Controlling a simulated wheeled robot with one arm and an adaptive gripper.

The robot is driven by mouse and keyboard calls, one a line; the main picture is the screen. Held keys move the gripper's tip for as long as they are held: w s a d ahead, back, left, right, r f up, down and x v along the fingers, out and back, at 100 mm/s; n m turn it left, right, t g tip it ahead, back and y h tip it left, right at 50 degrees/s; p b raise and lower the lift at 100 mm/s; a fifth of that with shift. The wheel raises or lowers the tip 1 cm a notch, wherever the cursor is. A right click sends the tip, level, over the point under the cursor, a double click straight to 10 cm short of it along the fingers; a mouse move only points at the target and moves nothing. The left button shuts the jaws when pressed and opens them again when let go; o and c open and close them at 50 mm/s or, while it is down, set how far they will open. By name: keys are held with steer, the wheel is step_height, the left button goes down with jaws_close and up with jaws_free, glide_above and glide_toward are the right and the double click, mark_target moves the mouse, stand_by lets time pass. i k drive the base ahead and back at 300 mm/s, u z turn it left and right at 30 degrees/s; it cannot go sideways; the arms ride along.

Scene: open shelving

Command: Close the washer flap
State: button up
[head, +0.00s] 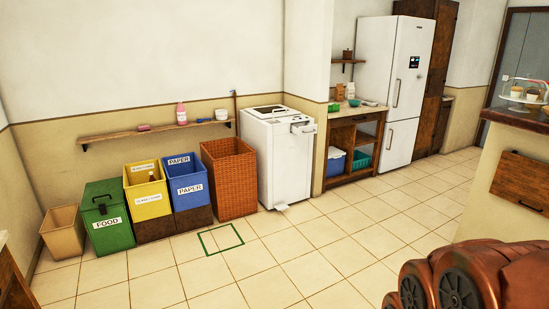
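The white washer (278,165) stands against the back wall, right of the wicker basket and left of the wall corner. A small white part (303,128) juts out at the upper front of the washer, like a drawer or panel standing open. At the foot of the washer's front, a small white flap (281,207) sticks out near floor level and looks open. The details of both are too small to tell. My gripper does not show; only orange-brown links of my arm fill the lower right corner, far from the washer.
The tiled floor (300,250) before the washer is clear, with a green square outline (221,238) marked on it. A tall wicker basket (229,175) and several bins stand left of the washer. A wooden counter (352,145) and white fridge (394,90) stand right.

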mark_target(283, 207)
steer(key=z, duration=0.1)
steer(key=i, duration=1.95)
steer(key=u, duration=0.3)
steer(key=i, duration=1.8)
steer(key=u, duration=0.5)
steer(key=i, duration=1.1)
steer(key=u, duration=0.2)
